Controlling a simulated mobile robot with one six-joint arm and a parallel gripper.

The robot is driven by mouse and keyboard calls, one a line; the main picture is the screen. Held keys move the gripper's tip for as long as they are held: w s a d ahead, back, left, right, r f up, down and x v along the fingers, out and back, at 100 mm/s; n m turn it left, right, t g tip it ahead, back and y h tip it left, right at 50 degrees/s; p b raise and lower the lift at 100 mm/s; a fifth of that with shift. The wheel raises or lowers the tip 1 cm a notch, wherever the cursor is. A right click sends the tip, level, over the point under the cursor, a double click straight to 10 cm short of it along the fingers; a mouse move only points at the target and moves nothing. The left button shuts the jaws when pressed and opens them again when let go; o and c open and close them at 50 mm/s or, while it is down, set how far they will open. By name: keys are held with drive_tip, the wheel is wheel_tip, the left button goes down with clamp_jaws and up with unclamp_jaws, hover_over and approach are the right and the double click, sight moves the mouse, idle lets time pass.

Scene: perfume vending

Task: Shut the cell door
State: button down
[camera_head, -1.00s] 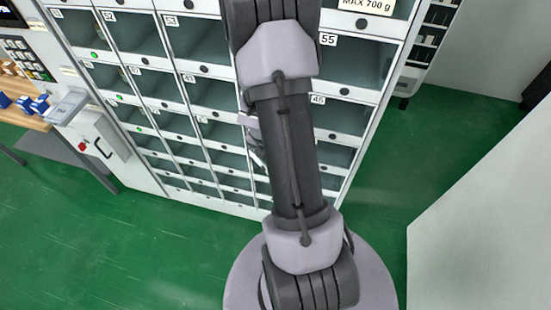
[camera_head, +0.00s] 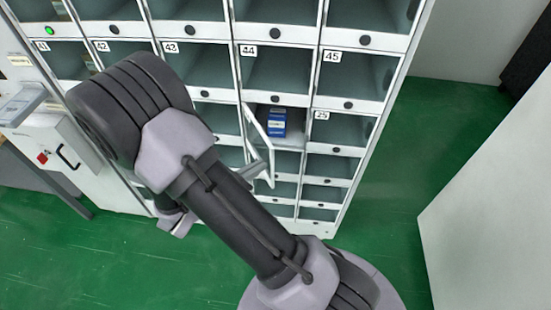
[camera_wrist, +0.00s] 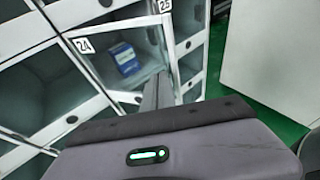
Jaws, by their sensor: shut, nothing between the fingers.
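The cell door (camera_head: 258,143) is a clear panel in a white frame. It stands open, swung outward from the left side of its cell. A blue box (camera_head: 277,122) stands inside that cell. In the wrist view the box (camera_wrist: 125,58) shows beyond the clear pane, near the label 24 (camera_wrist: 84,45). My gripper (camera_head: 257,169) is shut and empty, at the outer left side of the door near its lower free end. In the wrist view its fingertips (camera_wrist: 158,88) overlap the door frame; I cannot tell whether they touch it.
Cells with numbered labels fill the cabinet around the door; cell 25 (camera_head: 340,128) is to the right. Green floor (camera_head: 395,215) is free to the right, beside a large white panel (camera_head: 490,200).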

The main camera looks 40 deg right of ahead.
sight(258, 146)
drive_tip(key=r+b+x, duration=0.1)
drive_tip(key=b+x, duration=0.1)
drive_tip(key=x, duration=0.5)
drive_tip(key=shift+d, duration=0.25)
